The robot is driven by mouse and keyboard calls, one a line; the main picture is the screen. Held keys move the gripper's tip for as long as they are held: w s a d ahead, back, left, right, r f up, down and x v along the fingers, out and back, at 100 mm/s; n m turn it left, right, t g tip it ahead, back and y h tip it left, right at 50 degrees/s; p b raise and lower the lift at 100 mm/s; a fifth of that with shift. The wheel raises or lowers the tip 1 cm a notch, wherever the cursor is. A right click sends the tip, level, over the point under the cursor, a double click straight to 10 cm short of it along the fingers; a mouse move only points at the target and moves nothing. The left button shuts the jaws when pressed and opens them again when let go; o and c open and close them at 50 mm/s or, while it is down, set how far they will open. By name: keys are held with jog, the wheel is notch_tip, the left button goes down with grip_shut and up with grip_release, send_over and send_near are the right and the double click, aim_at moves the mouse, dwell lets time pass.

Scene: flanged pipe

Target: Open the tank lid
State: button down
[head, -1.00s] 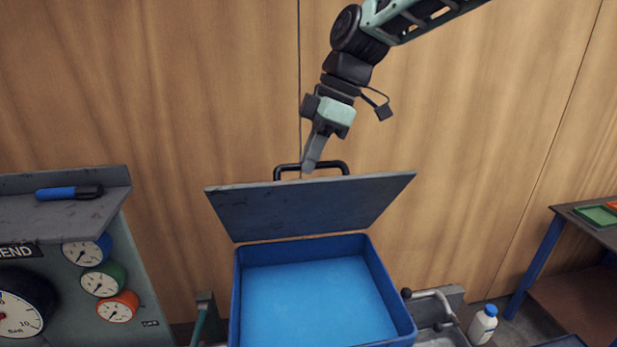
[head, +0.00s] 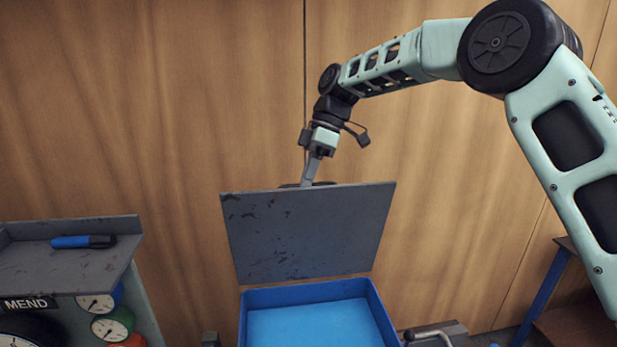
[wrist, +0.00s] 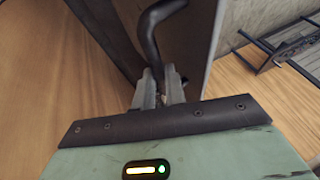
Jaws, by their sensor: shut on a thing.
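The tank lid (head: 305,235) is a scuffed grey plate that stands raised, close to upright, at the back edge of the blue tank (head: 372,305). The tank's open inside shows light blue. My gripper (head: 308,184) is at the lid's top edge, shut on the black lid handle. In the head view the handle is mostly hidden behind the lid. In the wrist view the black handle (wrist: 150,38) runs down between my fingers (wrist: 161,98), with the lid's grey face (wrist: 188,45) beside it.
A grey shelf (head: 70,268) with a blue marker (head: 84,241) stands at the left, above round gauges (head: 112,324). A wooden wall (head: 150,100) is close behind the lid. A table with a blue leg (head: 546,292) is at the right.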

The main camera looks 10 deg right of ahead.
jog(key=shift+d+f, duration=0.25)
jog(key=shift+f, duration=0.3)
jog(key=c, duration=1.5)
grip_release()
jog(key=shift+w, duration=0.15)
jog(key=shift+o, duration=0.2)
jog(key=shift+a+r, duration=0.1)
jog(key=shift+r, duration=0.1)
jog(key=b+v, duration=0.2)
jog(key=v, duration=1)
